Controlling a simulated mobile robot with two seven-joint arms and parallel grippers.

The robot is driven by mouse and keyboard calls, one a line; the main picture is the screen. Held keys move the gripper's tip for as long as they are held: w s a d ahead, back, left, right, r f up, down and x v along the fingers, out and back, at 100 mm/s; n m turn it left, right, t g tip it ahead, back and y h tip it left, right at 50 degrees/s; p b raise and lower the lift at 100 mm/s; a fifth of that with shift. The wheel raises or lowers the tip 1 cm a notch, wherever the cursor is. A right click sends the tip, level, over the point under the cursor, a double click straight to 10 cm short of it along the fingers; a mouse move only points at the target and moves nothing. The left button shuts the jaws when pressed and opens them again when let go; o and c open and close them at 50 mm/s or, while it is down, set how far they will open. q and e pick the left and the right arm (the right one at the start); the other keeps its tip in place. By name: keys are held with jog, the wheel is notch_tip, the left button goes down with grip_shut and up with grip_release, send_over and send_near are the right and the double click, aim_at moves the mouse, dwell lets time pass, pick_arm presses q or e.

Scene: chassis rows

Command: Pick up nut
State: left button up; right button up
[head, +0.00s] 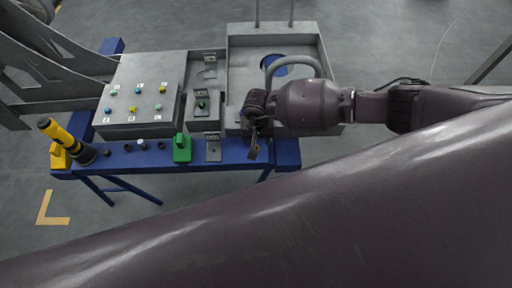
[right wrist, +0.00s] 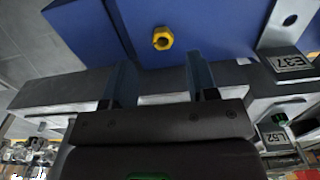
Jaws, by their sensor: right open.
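A yellow nut (right wrist: 162,38) with a dark hole lies on the blue table top (right wrist: 205,25) in the right wrist view, ahead of the fingers. My right gripper (right wrist: 160,72) is open and empty, its two fingers spread on either side of the nut's line and apart from it. In the head view my right gripper (head: 255,140) is over the right part of the blue table's front strip. I cannot make out the nut clearly there, as the gripper covers that spot. My left gripper is not in view.
A grey box with coloured knobs (head: 128,118) and a grey tray (head: 238,68) stand on the table. A green block (head: 182,148), a labelled metal bracket (head: 213,150) and a yellow-black flashlight (head: 62,137) line the front strip. The bracket marked E37 (right wrist: 282,50) is right of the nut.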

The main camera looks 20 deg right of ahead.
jog(key=f, duration=0.4)
jog(key=shift+a, duration=0.2)
jog(key=c, duration=0.9)
